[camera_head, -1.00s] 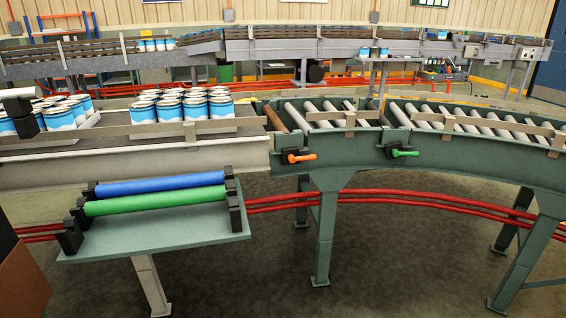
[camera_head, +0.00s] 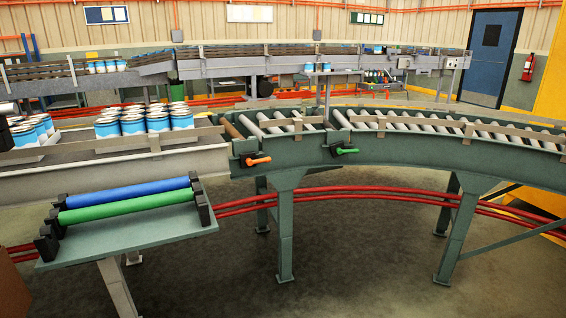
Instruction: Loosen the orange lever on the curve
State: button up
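The orange lever (camera_head: 257,161) sticks out to the right from a black clamp block on the front side of the green roller curve (camera_head: 420,150), near its left end. A green lever (camera_head: 346,151) sits on a similar block further right. A brown roller (camera_head: 231,130) lies at the start of the curve, left of the grey rollers. My gripper is not in view, and nothing touches the orange lever.
A side shelf (camera_head: 130,236) in front holds a blue roller (camera_head: 128,191) and a green roller (camera_head: 127,206) in black holders. Blue-and-white cans (camera_head: 133,124) stand on the left conveyor. Red pipes (camera_head: 360,190) run behind the legs. Floor below the curve is open.

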aim_at(249, 162)
jog(key=u, duration=0.3)
jog(key=i+j+z, duration=0.1)
jog(key=i, duration=0.35)
jog(key=i+j, duration=0.2)
jog(key=i, duration=0.25)
jog(key=i+j+z, duration=0.15)
jog(key=i, duration=0.35)
